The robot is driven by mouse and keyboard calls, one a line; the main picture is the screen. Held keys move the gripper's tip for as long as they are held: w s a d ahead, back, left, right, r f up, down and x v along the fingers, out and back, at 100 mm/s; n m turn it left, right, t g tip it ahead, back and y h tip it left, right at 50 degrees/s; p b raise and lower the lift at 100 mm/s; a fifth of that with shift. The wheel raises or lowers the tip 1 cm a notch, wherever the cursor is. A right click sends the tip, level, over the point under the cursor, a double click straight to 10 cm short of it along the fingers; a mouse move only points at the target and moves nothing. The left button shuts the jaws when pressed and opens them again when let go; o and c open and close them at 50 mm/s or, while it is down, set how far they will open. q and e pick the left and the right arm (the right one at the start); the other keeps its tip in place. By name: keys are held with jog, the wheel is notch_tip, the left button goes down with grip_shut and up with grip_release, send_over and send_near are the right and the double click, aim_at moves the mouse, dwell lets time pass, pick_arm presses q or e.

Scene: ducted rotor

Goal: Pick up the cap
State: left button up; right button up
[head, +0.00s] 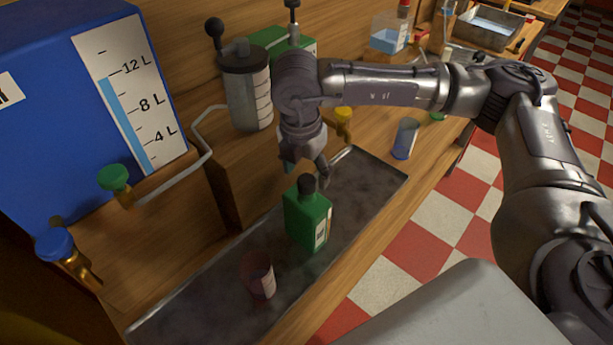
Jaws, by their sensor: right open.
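A black cap (308,184) sits on top of a green bottle (307,220) that stands upright on a dark metal tray (190,312). My right gripper (305,168) points down with its fingers apart, just above and behind the cap in the picture. One finger ends close to the cap's right side; whether it touches cannot be told. Nothing shows between the fingers. My left gripper is not in view.
A reddish cup (258,276) stands on the tray left of the bottle. A blue tank (60,110) with taps stands at left, and a grey shaker-like jar (245,88) behind. A small blue-bottomed glass (404,139) is beyond the tray.

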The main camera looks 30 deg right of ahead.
jog(key=shift+d+f, duration=0.1)
jog(key=shift+f, duration=0.8)
jog(key=shift+w, duration=0.1)
jog(key=shift+c, duration=0.4)
jog(key=c, duration=0.8)
jog(key=shift+o, duration=0.2)
